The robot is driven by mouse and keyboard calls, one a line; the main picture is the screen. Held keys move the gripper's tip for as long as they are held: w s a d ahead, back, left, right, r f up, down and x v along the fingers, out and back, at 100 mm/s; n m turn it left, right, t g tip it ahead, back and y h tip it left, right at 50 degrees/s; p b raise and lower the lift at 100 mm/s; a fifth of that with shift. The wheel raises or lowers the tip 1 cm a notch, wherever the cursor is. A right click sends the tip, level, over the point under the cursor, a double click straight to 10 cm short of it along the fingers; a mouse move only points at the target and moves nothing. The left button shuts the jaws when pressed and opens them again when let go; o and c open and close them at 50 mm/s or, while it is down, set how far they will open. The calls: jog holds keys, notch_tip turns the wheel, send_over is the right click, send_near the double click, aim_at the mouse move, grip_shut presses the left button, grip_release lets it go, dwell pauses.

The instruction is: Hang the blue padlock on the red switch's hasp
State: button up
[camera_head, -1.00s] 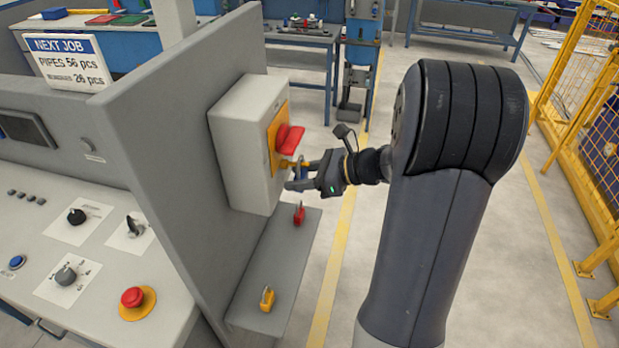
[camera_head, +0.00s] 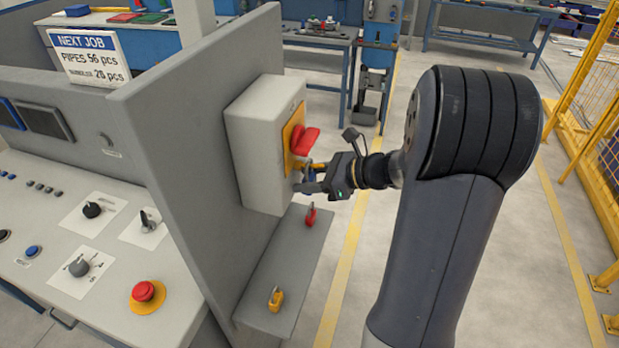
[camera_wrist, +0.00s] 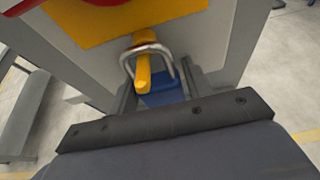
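The red switch (camera_head: 303,141) sits on a yellow plate on the side of a grey box. Its yellow hasp (camera_wrist: 143,70) sticks out below it. The blue padlock (camera_wrist: 163,91) is between the fingers of my gripper (camera_wrist: 160,92), which appears shut on its body. Its silver shackle (camera_wrist: 163,47) lies across the hasp with a leg on either side in the wrist view. I cannot tell for certain whether the hasp passes through the shackle. In the head view my gripper (camera_head: 312,186) is just below the switch and hides most of the padlock.
A red padlock (camera_head: 310,215) and a yellow padlock (camera_head: 274,298) rest on the grey ledge (camera_head: 290,262) below the box. A control desk (camera_head: 120,270) lies left of the upright panel. Open floor and a yellow fence (camera_head: 590,130) are to the right.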

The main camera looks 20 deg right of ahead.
jog(key=o, duration=0.3)
jog(key=shift+a, duration=0.1)
jog(key=shift+o, duration=0.2)
jog(key=b+v, duration=0.1)
jog(key=v, duration=1)
jog(key=shift+w+a, duration=0.1)
jog(key=p+x, duration=0.1)
jog(key=x, duration=0.9)
jog(key=shift+w+a+f, duration=0.1)
jog(key=shift+a+f, duration=0.1)
jog(key=shift+a, duration=0.05)
jog(key=shift+s+d+r, duration=0.3)
jog(key=shift+s+d, duration=0.1)
jog(key=shift+d, duration=0.15)
